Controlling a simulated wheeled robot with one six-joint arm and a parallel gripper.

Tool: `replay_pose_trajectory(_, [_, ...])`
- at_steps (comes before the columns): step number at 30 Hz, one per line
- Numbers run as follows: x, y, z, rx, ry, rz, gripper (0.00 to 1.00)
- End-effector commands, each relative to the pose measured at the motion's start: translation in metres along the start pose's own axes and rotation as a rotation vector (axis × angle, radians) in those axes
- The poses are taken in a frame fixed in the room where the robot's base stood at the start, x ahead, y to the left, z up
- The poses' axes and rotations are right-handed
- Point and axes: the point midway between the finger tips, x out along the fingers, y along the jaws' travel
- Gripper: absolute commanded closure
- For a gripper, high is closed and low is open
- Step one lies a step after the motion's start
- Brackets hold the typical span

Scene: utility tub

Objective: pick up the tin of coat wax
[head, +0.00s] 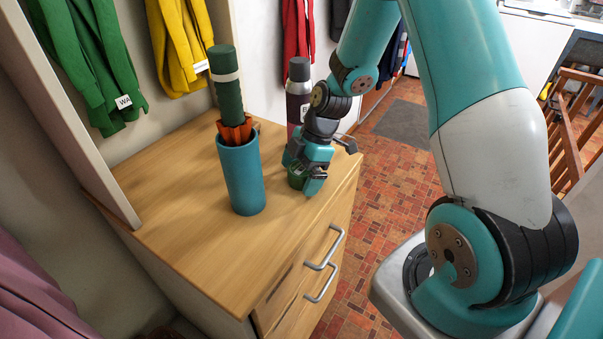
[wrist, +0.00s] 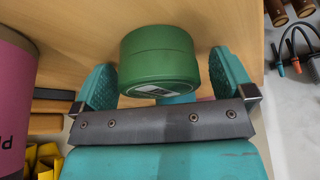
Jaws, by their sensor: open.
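The tin of coat wax looks to be the green round tin (wrist: 160,58) with a small pale label, standing on the wooden top in the wrist view. My gripper (wrist: 163,75) is open, with one teal finger on each side of the tin. A narrow gap shows between the tin and each finger. In the head view my gripper (head: 309,178) is low over the right side of the cabinet top, and a bit of the green tin (head: 295,179) shows beside it. The rest of the tin is hidden by the gripper there.
A spray can (head: 298,90) stands close behind my gripper; its pink side (wrist: 14,95) shows at left in the wrist view. A teal cup (head: 243,178) holding a closed green umbrella (head: 228,90) stands left on the wooden cabinet (head: 180,240). The cabinet top's front is clear.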

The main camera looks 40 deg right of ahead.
Motion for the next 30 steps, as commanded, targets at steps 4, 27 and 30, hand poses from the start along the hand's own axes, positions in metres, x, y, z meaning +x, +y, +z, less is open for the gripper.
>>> replay_pose_trajectory(4, [0.0, 0.0, 0.0, 0.0, 0.0, 0.0, 0.07])
replay_pose_trajectory(27, [-0.026, 0.001, -0.011, -0.003, -0.001, 0.005, 0.55])
replay_pose_trajectory(30, [-0.051, 0.002, -0.021, -0.005, -0.001, 0.009, 0.55])
